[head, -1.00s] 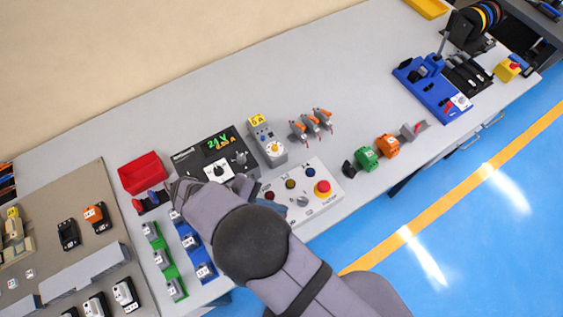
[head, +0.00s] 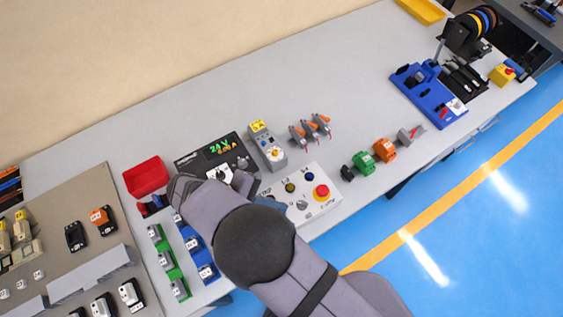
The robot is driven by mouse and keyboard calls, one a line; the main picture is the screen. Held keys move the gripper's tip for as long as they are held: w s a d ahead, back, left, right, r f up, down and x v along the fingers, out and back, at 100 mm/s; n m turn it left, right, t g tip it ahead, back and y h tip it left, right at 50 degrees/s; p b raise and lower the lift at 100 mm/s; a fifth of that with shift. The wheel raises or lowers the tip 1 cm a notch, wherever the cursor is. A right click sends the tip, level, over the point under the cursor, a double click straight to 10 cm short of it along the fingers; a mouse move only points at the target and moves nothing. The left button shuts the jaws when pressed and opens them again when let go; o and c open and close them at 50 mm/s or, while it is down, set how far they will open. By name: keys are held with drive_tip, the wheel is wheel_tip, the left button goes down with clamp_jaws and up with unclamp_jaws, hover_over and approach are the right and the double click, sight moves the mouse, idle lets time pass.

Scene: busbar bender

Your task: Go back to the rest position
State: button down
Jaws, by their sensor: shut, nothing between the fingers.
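My grey arm (head: 250,245) reaches in from the lower right, bent over the front of the bench. Its wrist end covers part of the black power supply (head: 217,154), whose green display reads 24 V. My gripper (head: 269,203) shows only as a small blue-grey part past the arm, beside the left edge of the white control panel (head: 316,207). It is shut and holds nothing that I can see. Its fingertips are mostly hidden behind the arm, so I cannot tell whether they touch anything.
The bench (head: 330,75) has a wide clear back area. A red bin (head: 147,177), green and blue holders (head: 197,250) and a grey board (head: 50,190) lie left. A grey device (head: 267,145), green and orange blocks (head: 384,150) and a blue bender (head: 428,95) lie right.

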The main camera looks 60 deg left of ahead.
idle(0.7)
drive_tip(key=shift+w, duration=0.35)
drive_tip(key=w+d+r+m+g+h+b, duration=0.1)
drive_tip(key=w+d+r+m+g, duration=0.3)
drive_tip(key=w+d, duration=0.45)
drive_tip(key=w+d+r+m+g, duration=0.25)
drive_tip(key=w+d+m, duration=0.3)
drive_tip(key=w, duration=0.55)
drive_tip(key=d+r+m+g+y+b, duration=0.1)
drive_tip(key=d+m+y, duration=0.3)
drive_tip(key=d+m, duration=0.8)
drive_tip(key=shift+d+r+m+g+y, duration=0.4)
drive_tip(key=shift+d+r, duration=0.3)
drive_tip(key=shift+d, duration=6.25)
